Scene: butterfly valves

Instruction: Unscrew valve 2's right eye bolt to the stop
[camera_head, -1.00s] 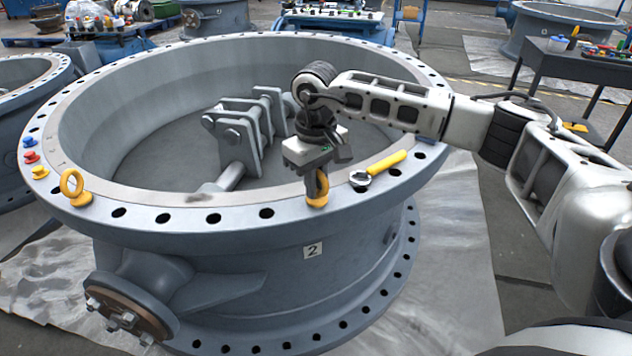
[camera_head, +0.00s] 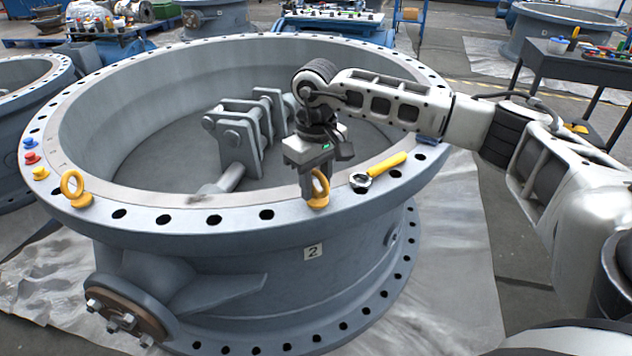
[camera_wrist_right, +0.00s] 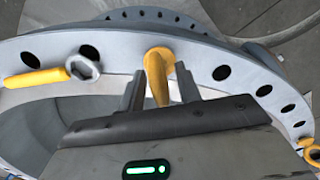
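Valve 2 (camera_head: 235,232) is a large grey ring body with a "2" label (camera_head: 313,251) on its side. Its right eye bolt (camera_head: 320,190) is yellow and stands on the near right of the flange, its ring partly behind a finger. My right gripper (camera_head: 314,186) points down at it. In the right wrist view the fingers (camera_wrist_right: 159,88) are apart, one on each side of the eye bolt (camera_wrist_right: 158,65), with a visible gap on at least one side. The left eye bolt (camera_head: 75,187) stands upright on the near left of the flange. My left gripper is not in view.
A wrench with a yellow handle (camera_head: 385,167) lies on the flange just right of the gripper. Small blue, red and yellow pieces (camera_head: 31,158) sit on the flange's left. A dark tool table (camera_head: 575,68) stands at the back right. The near flange between the eye bolts is clear.

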